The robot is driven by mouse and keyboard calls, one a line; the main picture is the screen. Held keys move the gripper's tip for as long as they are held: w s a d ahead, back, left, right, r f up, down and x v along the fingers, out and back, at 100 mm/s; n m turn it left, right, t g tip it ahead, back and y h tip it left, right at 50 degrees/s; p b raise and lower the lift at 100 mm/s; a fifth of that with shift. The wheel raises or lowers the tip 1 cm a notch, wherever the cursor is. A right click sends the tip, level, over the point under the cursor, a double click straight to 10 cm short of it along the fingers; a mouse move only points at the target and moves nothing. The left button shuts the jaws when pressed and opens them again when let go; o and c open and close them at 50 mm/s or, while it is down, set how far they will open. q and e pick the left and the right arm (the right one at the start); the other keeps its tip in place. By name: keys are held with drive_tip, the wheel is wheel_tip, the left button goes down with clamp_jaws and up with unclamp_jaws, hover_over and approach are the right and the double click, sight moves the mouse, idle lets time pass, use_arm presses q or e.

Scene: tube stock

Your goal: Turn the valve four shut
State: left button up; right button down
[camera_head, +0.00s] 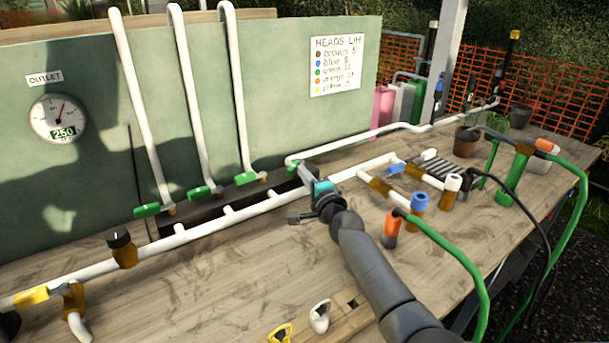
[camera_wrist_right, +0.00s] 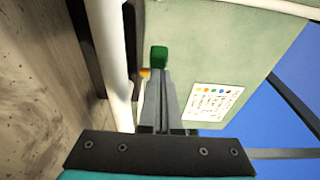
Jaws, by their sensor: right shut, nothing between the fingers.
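A row of green valve handles runs along the foot of the green panel, at the white upright pipes: a first handle (camera_head: 147,210), a second (camera_head: 200,193) and a third (camera_head: 246,178). A fourth green handle (camera_head: 293,167) sits at the right end, where a white pipe bends right. I read no numbers on them. My right gripper (camera_head: 307,174) is shut and empty, its fingertips close by the fourth handle and partly hiding it. In the right wrist view a green handle (camera_wrist_right: 159,57) shows just beyond the fingertips (camera_wrist_right: 161,80); contact cannot be told. My left gripper is not in view.
A dial gauge (camera_head: 58,118) marked OUTLET reads 250. A sign (camera_head: 337,66) lists colours. A white manifold pipe (camera_head: 212,223) with stubs crosses the bench. Blue, white and orange fittings and a green hose (camera_head: 462,262) lie right of my arm.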

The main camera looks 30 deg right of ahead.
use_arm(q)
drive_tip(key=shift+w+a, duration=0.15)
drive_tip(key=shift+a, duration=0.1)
use_arm(e)
drive_tip(key=shift+w+a, duration=0.1)
drive_tip(key=shift+a, duration=0.25)
drive_tip(key=shift+w+a, duration=0.3)
drive_tip(key=shift+a, duration=0.25)
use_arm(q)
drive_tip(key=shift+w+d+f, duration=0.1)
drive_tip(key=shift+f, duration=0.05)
use_arm(e)
drive_tip(key=shift+w+a, duration=0.95)
drive_tip(key=shift+a, duration=0.05)
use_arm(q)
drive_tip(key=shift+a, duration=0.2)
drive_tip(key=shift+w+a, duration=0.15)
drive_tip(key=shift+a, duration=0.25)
use_arm(e)
drive_tip(key=shift+a+r, duration=0.1)
